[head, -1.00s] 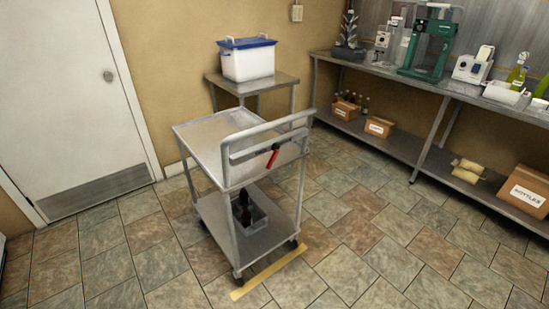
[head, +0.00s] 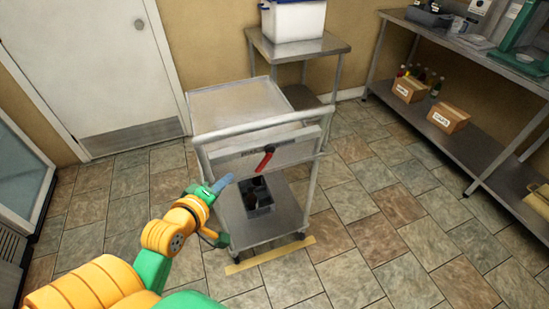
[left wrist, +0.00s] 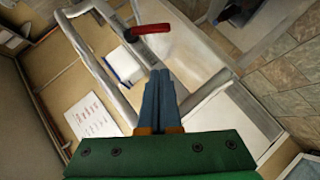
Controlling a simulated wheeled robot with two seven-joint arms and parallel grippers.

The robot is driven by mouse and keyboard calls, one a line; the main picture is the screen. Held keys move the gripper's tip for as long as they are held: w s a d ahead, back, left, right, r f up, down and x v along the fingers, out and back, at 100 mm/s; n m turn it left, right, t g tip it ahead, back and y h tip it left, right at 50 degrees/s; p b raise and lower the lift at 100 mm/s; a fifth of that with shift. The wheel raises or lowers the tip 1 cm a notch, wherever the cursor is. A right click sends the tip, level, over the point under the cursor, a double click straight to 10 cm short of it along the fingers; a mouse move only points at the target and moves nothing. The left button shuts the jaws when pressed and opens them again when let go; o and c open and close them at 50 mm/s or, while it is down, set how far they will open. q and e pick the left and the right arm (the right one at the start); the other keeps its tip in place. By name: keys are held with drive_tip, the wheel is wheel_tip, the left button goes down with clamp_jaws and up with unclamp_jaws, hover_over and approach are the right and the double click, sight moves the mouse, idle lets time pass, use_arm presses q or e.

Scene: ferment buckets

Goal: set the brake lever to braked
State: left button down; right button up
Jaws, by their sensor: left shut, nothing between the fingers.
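The red brake lever (head: 264,160) is on the front panel of the metal cart (head: 236,104), below its push handle. It points down and a little left from its dark pivot. My left gripper (head: 222,183) is shut and empty, left of the lever and apart from it, near the cart's left front post. In the left wrist view the shut blue fingers (left wrist: 160,76) point toward the cart handle, and the red lever (left wrist: 150,29) lies beyond their tips. My right gripper is not in view.
A grey crate (head: 261,209) with dark bottles sits on the cart's lower shelf. A yellow floor strip (head: 270,256) lies at the cart's front. A side table (head: 297,48) with a white bin (head: 295,20) stands behind. Open tiled floor lies to the right.

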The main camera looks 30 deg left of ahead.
use_arm(q)
drive_tip(key=s, duration=0.1)
approach(264, 159)
drive_tip(key=w+a+f, duration=0.3)
drive_tip(key=w+f, duration=0.2)
drive_tip(key=shift+s+a+f+b, duration=0.15)
drive_tip(key=shift+b, duration=0.2)
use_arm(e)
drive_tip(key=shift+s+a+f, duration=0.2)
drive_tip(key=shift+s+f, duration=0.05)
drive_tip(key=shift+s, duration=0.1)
